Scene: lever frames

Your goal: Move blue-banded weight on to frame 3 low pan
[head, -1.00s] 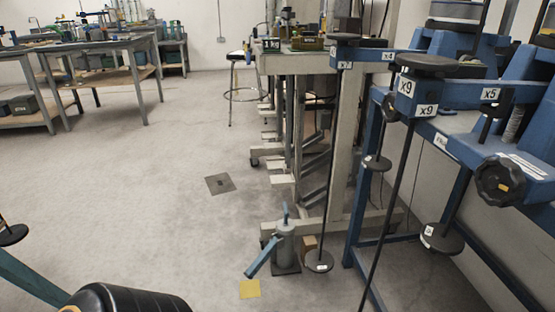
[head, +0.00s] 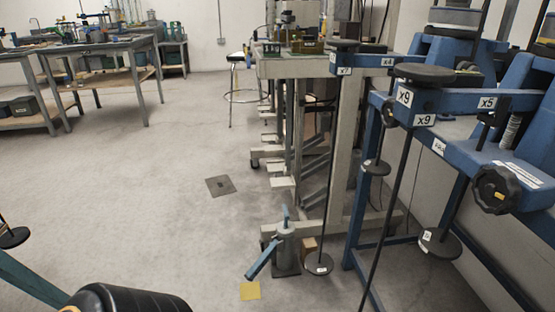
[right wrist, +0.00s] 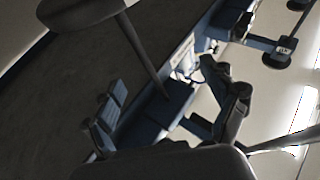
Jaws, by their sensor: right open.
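Blue lever frames stand at the right in the head view. The nearest beam (head: 455,101) has x9 and x5 labels, and the one behind has x7 and x4. Round dark pans hang on rods: a low pan (head: 319,264) near the floor, another pan (head: 440,243) at right, and a smaller disc (head: 377,167) higher up. I cannot tell which frame is frame 3, and I cannot make out a blue band on any weight. My right gripper (right wrist: 168,112) is open in the right wrist view, with a dark disc on a rod (right wrist: 80,10) beyond it. My left gripper is not in view.
A grey pump-like device with a blue handle (head: 285,245) stands on the floor by a yellow square (head: 250,290). A black handwheel (head: 498,188) juts out at right. A bench (head: 105,45) stands at back left. The floor at left is mostly clear.

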